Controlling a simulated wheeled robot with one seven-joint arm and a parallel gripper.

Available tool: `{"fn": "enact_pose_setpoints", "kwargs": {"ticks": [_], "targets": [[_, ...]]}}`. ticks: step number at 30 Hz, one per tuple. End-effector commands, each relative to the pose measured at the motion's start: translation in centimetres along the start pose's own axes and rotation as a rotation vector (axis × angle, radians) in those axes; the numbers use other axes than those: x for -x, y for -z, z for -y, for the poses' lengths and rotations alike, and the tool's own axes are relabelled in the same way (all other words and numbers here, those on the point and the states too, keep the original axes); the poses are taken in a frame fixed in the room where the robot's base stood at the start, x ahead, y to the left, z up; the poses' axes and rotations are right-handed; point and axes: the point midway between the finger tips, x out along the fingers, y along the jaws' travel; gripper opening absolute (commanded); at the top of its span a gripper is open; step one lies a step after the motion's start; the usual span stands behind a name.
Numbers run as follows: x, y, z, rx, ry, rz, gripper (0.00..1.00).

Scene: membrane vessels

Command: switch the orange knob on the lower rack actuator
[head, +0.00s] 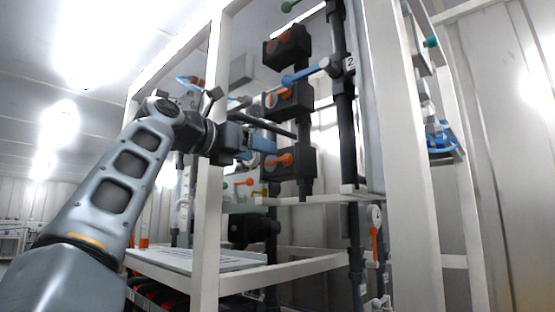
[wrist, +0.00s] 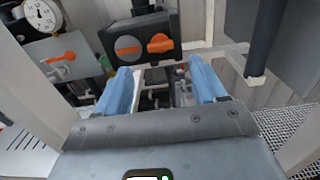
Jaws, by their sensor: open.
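The lower rack actuator (head: 298,165) is a black box, the lowest of three on a dark vertical pipe. Its orange knob (head: 281,161) faces left toward my arm. My gripper (head: 280,140) is open, with blue fingers, close to the actuator's front. In the wrist view the gripper (wrist: 162,84) is empty, its fingers below and either side of the knob, apart from it.
A white frame post (head: 208,190) stands beside my wrist. Another actuator (head: 292,100) is just above the gripper. A pressure gauge (wrist: 42,16) and an orange lever (wrist: 62,57) are at left in the wrist view. A dark pipe (wrist: 266,40) hangs at right.

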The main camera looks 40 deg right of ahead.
Motion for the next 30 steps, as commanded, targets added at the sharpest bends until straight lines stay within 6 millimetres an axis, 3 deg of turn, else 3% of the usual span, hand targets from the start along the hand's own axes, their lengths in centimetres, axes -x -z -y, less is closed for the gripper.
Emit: {"fn": "enact_pose_setpoints", "kwargs": {"ticks": [16, 28, 30], "targets": [[-7.0, -0.1, 0.1, 0.0, 0.003, 0.0, 0.7], [-7.7, 0.0, 0.0, 0.0, 0.001, 0.0, 0.7], [-7.7, 0.0, 0.0, 0.0, 0.001, 0.0, 0.64]]}}
